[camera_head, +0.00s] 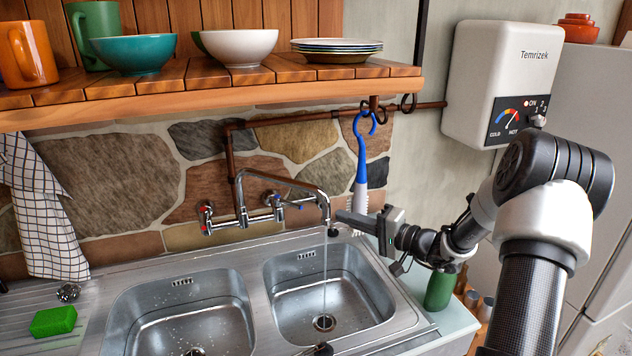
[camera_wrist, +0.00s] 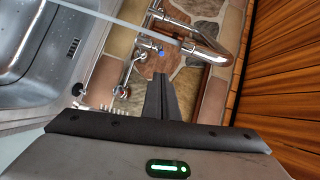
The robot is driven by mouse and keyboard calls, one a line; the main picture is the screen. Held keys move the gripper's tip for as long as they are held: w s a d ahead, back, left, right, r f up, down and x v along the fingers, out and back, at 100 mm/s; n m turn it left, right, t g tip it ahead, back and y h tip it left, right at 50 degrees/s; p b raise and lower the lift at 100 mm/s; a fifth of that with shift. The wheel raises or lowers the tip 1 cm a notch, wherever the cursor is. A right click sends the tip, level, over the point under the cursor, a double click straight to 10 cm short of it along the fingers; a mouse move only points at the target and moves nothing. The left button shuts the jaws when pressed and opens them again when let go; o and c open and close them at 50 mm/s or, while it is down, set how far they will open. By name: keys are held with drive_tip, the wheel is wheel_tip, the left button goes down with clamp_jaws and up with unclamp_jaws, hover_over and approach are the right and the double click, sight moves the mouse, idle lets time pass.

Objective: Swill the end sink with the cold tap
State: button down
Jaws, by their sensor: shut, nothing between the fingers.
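The wall mixer tap (camera_head: 262,211) has a red-marked lever (camera_head: 207,222) on the left and a blue-marked cold lever (camera_head: 285,203) on the right. Its spout (camera_head: 318,192) reaches over the right-hand sink (camera_head: 372,310), and a thin stream of water falls near the drain (camera_head: 324,322). In the wrist view the stream (camera_wrist: 118,20) runs as a pale band from the spout (camera_wrist: 205,53). My gripper (camera_head: 342,216) is shut and empty, just right of the spout end. Its closed fingers (camera_wrist: 160,95) point toward the blue mark in the wrist view.
A left sink (camera_head: 150,290) adjoins. A blue-handled brush (camera_head: 361,150) hangs behind my gripper from a hook under the wooden shelf (camera_head: 220,88). A green bottle (camera_head: 440,290) stands below my wrist. A green sponge (camera_head: 53,321) lies at left. The water heater (camera_head: 495,75) hangs above right.

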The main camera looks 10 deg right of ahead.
drive_tip(key=p+x, duration=0.2)
drive_tip(key=x, duration=0.8)
drive_tip(key=shift+a, duration=0.15)
drive_tip(key=shift+s+a+b, duration=0.55)
drive_tip(key=shift+a+b, duration=0.05)
drive_tip(key=shift+b, duration=0.65)
